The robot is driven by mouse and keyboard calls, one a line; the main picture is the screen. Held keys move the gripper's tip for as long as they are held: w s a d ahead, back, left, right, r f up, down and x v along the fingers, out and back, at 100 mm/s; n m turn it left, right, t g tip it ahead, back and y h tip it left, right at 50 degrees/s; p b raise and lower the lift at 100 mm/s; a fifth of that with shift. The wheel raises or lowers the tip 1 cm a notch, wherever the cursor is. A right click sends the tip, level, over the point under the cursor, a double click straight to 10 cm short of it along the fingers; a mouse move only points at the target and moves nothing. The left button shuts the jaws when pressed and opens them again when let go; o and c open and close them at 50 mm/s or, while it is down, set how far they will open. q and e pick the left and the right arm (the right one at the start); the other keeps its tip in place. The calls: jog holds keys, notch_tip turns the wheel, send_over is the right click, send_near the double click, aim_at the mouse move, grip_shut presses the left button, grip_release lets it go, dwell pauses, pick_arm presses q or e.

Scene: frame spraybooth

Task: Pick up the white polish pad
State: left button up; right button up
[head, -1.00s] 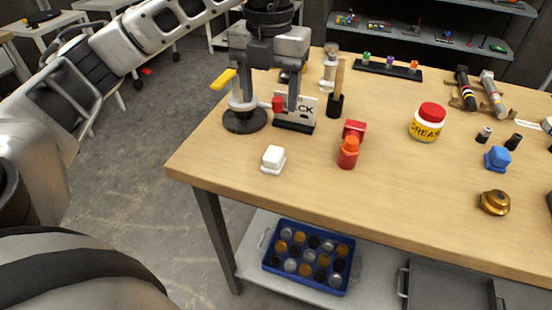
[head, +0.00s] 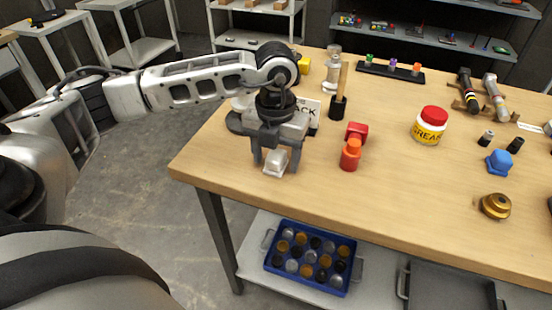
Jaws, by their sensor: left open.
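The white polish pad (head: 275,168) is a small white block on the wooden table, near its left front corner. My left gripper (head: 276,164) points down over it, with one finger on each side of the pad. The fingers are open. The gripper hides the upper part of the pad, and I cannot tell whether the fingers touch it. My right gripper is not in view.
An orange-red bottle (head: 350,154) and a red block (head: 357,131) stand right of the gripper. A grease jar (head: 429,126) stands farther right. The table front (head: 400,190) is clear.

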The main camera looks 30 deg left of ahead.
pick_arm(q)
jog(key=c, duration=1.1)
jog(key=shift+r, duration=0.65)
jog(key=d+r, duration=0.4)
jog(key=d+r+b, duration=0.1)
jog(key=d+r, duration=0.2)
jog(key=d, duration=0.2)
jog(key=s+d+r, duration=0.1)
jog(key=d+r, duration=0.3)
jog(key=d, duration=0.1)
jog(key=shift+s+r+b, duration=0.1)
jog(key=shift+r+b, duration=0.2)
jog(key=shift+r, duration=0.05)
